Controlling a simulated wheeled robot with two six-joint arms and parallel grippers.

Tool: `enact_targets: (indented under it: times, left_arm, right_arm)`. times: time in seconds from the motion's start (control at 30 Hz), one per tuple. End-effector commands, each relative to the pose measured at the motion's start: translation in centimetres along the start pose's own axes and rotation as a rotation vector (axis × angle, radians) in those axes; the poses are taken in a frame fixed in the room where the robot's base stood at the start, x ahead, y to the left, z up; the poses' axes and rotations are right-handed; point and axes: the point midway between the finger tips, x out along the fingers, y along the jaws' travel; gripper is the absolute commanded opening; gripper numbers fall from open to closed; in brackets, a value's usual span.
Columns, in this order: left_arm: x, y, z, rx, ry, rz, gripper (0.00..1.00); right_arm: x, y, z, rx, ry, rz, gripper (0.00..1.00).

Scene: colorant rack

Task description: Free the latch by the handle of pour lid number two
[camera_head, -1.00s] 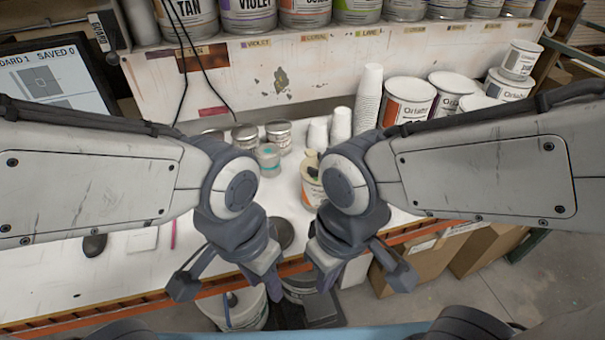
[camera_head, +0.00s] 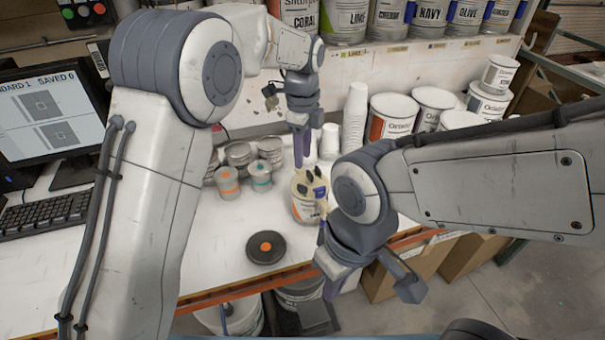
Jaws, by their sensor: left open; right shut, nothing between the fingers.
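I see no lid marked two and cannot make out a latch or handle in this view. My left gripper (camera_head: 302,155) is raised over the back of the table, fingers down, in front of the rack wall. It is open, though the gap between its fingers hardly shows. It seems apart from the rack cans. My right gripper (camera_head: 333,288) is shut and empty, low beyond the table's front edge.
A white tub (camera_head: 303,209) with dark and blue items on top stands near the front edge. Small grey tins (camera_head: 260,177), a black disc with an orange centre (camera_head: 266,248), stacked cups (camera_head: 355,118) and white buckets (camera_head: 392,117) share the table.

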Motion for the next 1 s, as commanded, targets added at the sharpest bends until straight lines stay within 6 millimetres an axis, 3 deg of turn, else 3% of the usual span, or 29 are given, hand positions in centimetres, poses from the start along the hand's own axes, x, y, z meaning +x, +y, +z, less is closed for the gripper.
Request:
enact_targets:
  times: [0.23, 0.7, 1.0]
  left_arm:
    - [2.0, -0.8, 0.5, 0.058, -0.002, 0.006, 0.41]
    - [9.7, -0.8, 0.5, 0.055, -0.002, 0.004, 0.41]
    - [10.7, -0.8, 0.5, 0.055, -0.002, 0.001, 0.41]
  right_arm:
    - [-0.8, -0.1, 0.0, -0.001, 0.000, 0.000, 0.00]
    - [-3.4, -0.2, -0.2, -0.005, 0.000, 0.000, 0.00]
    - [-3.5, -0.3, -0.2, -0.006, 0.000, 0.000, 0.00]
